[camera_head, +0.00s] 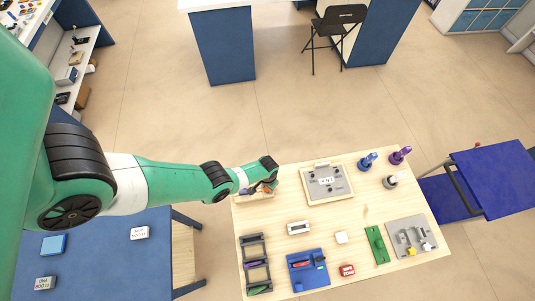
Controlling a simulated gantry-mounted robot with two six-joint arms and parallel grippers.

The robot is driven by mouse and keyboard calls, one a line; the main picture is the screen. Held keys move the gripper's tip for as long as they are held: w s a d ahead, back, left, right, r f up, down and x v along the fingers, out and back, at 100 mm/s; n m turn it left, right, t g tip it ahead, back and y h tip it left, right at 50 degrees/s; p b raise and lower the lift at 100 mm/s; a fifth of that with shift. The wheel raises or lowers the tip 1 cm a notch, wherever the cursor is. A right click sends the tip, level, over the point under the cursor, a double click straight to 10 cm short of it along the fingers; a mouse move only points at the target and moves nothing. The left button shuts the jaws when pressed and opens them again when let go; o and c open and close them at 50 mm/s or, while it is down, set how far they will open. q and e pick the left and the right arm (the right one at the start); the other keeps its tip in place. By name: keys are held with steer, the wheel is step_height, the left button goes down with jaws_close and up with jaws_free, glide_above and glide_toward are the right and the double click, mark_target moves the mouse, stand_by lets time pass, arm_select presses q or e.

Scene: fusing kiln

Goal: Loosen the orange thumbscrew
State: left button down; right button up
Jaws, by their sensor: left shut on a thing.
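My green left arm reaches in from the left, and its left gripper (264,187) is at the far left corner of the light wooden table. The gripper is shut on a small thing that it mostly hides. Bits of orange show at the jaws, which fits the orange thumbscrew (268,190), but its outline is too small to make out. A light wooden base (262,196) shows under the gripper. My right gripper is not in view.
A blue cart (495,178) stands right.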

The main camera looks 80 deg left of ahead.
arm_select(q)
steer(key=n, duration=0.6)
steer(key=shift+f+n, duration=0.1)
steer(key=shift+n, duration=0.2)
stand_by(0.4)
steer(key=shift+c, duration=2.2)
jaws_free()
